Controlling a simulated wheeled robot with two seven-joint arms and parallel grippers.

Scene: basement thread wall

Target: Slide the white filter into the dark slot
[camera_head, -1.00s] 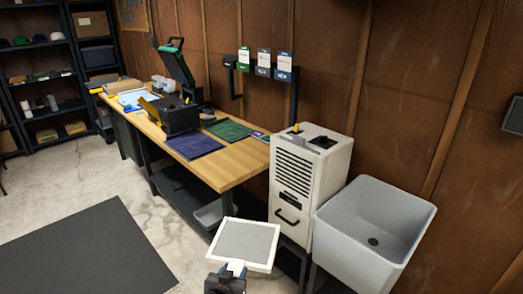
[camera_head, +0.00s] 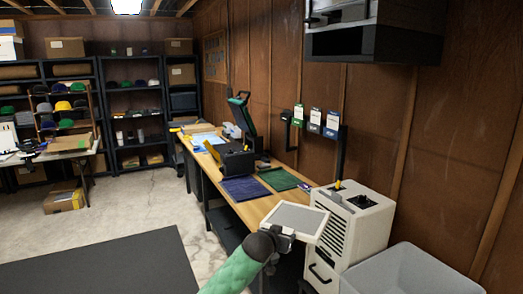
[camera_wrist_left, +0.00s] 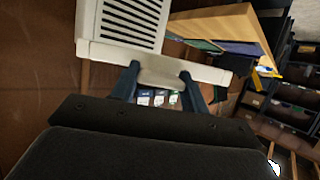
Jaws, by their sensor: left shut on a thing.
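The white filter (camera_head: 299,219) is a flat white frame with a grey panel. My left gripper (camera_head: 284,238) is shut on its near edge, at the end of my green arm. The filter is in front of and left of the white louvred machine (camera_head: 345,237), apart from its top as far as I can tell. In the left wrist view, the dark fingers (camera_wrist_left: 160,88) flank a white tab of the filter (camera_wrist_left: 205,73), seen nearly edge-on. The machine's louvres (camera_wrist_left: 130,20) show beyond. A dark recess (camera_head: 363,201) is in the machine's top, near a yellow tab (camera_head: 337,184); I cannot tell whether it is the slot.
A grey tub (camera_head: 410,273) stands right of the machine. A wooden workbench (camera_head: 262,209) with a dark case and mats runs back along the wall. A dark cabinet (camera_head: 371,42) hangs above.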

